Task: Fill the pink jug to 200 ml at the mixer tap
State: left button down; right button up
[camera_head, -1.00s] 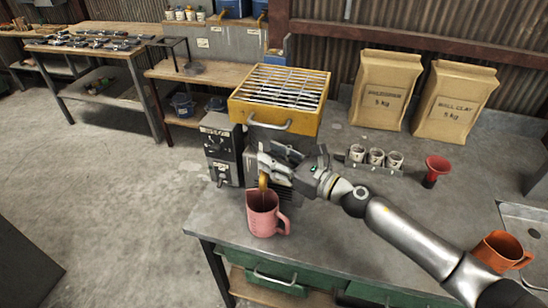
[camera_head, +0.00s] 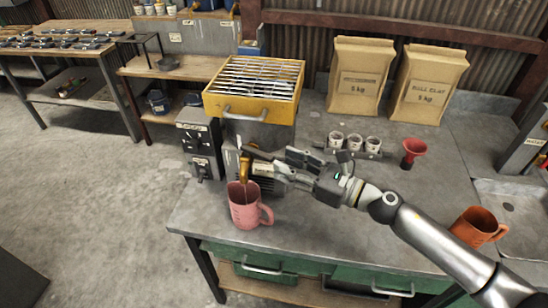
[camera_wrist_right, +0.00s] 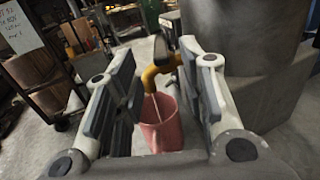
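The pink jug (camera_head: 245,208) stands upright on the bench near its front left corner, handle to the right. The brass mixer tap spout (camera_head: 243,168) hangs over its mouth. In the right wrist view the spout (camera_wrist_right: 156,72) curves down above the jug (camera_wrist_right: 165,132), and a thin pale streak runs between them. A dark tap part (camera_wrist_right: 164,50) lies beyond the fingers. My right gripper (camera_head: 258,160) is beside the tap; the wrist view shows its fingers (camera_wrist_right: 160,75) apart and empty. The liquid level and jug marks cannot be read. My left gripper is out of view.
A yellow grated tray (camera_head: 252,108) sits atop the mixer, beside a dark control box (camera_head: 200,150).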

jog(key=shift+v, duration=0.8)
dwell(2.3)
